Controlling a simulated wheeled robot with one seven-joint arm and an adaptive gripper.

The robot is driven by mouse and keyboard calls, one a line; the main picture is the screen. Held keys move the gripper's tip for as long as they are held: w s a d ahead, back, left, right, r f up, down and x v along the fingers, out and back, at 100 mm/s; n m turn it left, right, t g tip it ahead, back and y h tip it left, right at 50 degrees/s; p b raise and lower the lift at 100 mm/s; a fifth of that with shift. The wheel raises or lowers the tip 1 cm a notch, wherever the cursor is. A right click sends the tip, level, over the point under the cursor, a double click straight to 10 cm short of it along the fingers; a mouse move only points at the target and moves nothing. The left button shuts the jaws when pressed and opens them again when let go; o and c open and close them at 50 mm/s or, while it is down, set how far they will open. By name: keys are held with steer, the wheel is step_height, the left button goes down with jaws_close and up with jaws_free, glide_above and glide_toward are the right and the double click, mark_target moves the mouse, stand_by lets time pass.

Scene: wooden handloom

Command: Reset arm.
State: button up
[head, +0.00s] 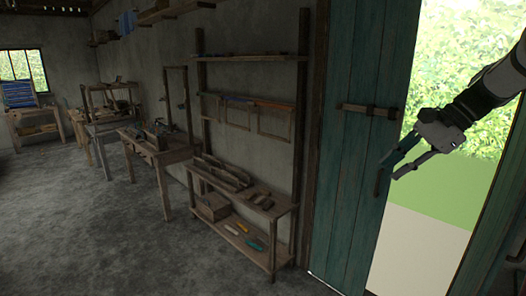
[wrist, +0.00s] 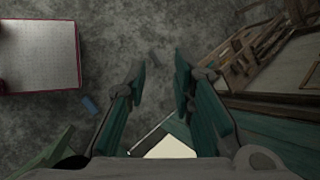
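My gripper (head: 388,170) is in the right part of the head view, at the end of my dark grey arm, which comes in from the right edge. It appears in front of the doorway, by the edge of the teal door (head: 358,135). Its two fingers are apart with nothing between them. In the wrist view my gripper (wrist: 160,66) points down over the grey floor (wrist: 165,35), its fingers spread and empty.
A wooden shelf rack (head: 243,188) with small tools stands left of the door, and it also shows at upper right in the wrist view. Worktables (head: 155,150) line the wall. A pale red-edged panel (wrist: 40,55) and a small blue object (wrist: 91,104) show below. The floor at left is clear.

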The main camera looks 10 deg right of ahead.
steer(key=s+a+n+h, duration=0.1)
steer(key=s+a+n, duration=0.2)
steer(key=a, duration=0.3)
steer(key=s+a+n+g+h, duration=0.1)
steer(key=s+a+n+h, duration=0.15)
steer(key=a, duration=0.35)
steer(key=s+a+n, duration=0.3)
steer(key=a, duration=0.2)
steer(key=s+a+f+n+t+h+b, duration=0.2)
steer(key=s+a+f+n, duration=0.3)
steer(key=s+n, duration=0.4)
steer(key=shift+a+f+h, duration=0.35)
steer(key=shift+a+f, duration=0.05)
steer(key=shift+a, duration=0.5)
